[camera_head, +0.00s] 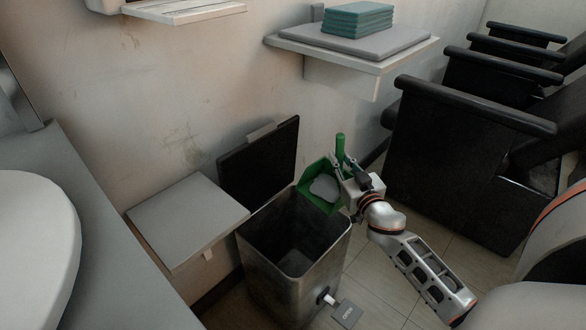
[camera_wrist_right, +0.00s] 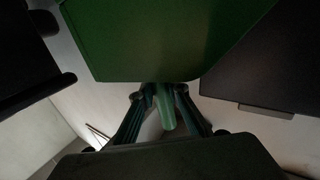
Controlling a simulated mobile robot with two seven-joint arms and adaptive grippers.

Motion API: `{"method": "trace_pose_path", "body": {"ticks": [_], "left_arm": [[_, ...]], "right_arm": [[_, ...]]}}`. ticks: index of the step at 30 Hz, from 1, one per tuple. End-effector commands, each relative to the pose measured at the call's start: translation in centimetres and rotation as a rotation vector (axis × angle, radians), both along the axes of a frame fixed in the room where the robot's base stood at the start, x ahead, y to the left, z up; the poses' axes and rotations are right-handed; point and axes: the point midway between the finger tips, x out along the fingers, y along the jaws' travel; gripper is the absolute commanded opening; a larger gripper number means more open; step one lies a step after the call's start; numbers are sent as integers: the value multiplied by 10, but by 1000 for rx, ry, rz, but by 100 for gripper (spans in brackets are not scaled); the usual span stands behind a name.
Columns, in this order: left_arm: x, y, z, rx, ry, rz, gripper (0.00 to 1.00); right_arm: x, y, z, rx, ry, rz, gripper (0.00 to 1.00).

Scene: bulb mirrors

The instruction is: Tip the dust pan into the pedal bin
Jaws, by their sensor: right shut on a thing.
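The green dust pan (camera_head: 311,194) is over the right rim of the pedal bin in the head view, with a light grey heap (camera_head: 324,188) in it. The pan looks tilted. My right gripper (camera_head: 345,170) is shut on its green handle (camera_head: 340,146). In the right wrist view the pan (camera_wrist_right: 160,35) fills the top middle, and the fingers (camera_wrist_right: 163,112) close around the handle. The metal pedal bin (camera_head: 318,262) stands upright with its dark lid (camera_head: 262,165) raised; the inside that shows looks empty. My left gripper is not in view.
A grey shelf (camera_head: 188,220) is left of the bin. Behind is a wall shelf (camera_head: 352,48) with stacked teal towels (camera_head: 357,20). Black chairs (camera_head: 460,160) stand at right. Tiled floor shows right of the bin.

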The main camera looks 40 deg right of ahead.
Motion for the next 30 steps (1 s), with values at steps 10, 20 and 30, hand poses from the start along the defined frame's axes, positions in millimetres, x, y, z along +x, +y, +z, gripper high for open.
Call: {"method": "trace_pose_path", "body": {"ticks": [10,20,30], "left_arm": [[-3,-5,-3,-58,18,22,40],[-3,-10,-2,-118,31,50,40],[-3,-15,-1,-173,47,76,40]], "right_arm": [[1,15,5,-68,6,1,0],[1,28,12,-131,8,1,0],[2,43,16,-195,12,0,0]]}}
